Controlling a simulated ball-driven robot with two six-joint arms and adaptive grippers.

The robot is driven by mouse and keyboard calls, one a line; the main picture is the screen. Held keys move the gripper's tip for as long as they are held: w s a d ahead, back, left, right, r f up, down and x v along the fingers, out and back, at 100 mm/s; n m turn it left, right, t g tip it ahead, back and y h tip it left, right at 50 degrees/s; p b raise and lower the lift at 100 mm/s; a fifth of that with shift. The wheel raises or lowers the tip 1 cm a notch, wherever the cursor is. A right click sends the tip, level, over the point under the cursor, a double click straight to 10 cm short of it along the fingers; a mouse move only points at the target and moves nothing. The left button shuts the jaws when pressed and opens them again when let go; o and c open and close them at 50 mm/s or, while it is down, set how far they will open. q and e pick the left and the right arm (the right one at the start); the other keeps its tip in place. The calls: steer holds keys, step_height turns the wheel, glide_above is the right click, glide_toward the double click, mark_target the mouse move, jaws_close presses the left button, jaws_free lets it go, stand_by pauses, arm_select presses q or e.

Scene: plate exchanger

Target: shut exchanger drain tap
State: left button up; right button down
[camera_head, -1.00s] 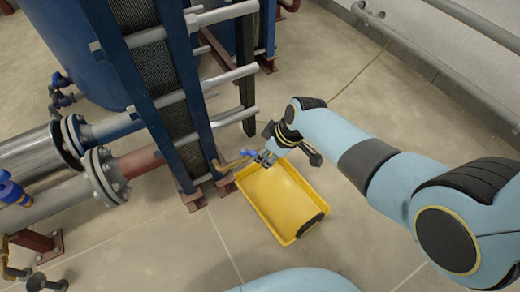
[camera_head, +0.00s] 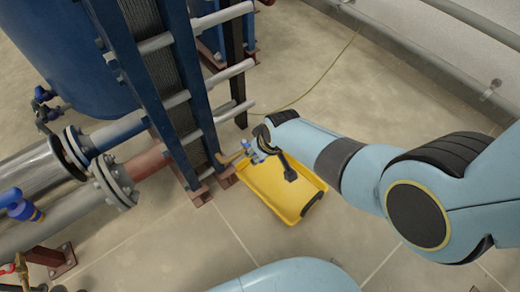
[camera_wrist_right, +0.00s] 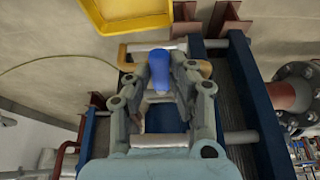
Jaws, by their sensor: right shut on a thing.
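The drain tap is a brass pipe (camera_head: 231,157) low on the plate exchanger (camera_head: 168,95), with a blue handle (camera_wrist_right: 160,72). My right gripper (camera_head: 255,153) is at the tap, above the yellow tray. In the right wrist view the blue handle sits between the two fingers of the gripper (camera_wrist_right: 166,85), which are shut on it. The brass pipe also shows behind the handle in that view (camera_wrist_right: 203,68). My left gripper is not in view.
The yellow tray (camera_head: 262,195) lies on the floor under the tap. Flanged pipes (camera_head: 112,180) join the exchanger at left, and a blue tank (camera_head: 55,50) stands behind. A thin yellow-green cable (camera_head: 322,78) crosses the floor. Open floor lies at the front.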

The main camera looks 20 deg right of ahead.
stand_by(0.3)
steer(key=c, duration=1.2)
jaws_free()
steer(key=v, duration=1.2)
steer(key=shift+a, duration=0.1)
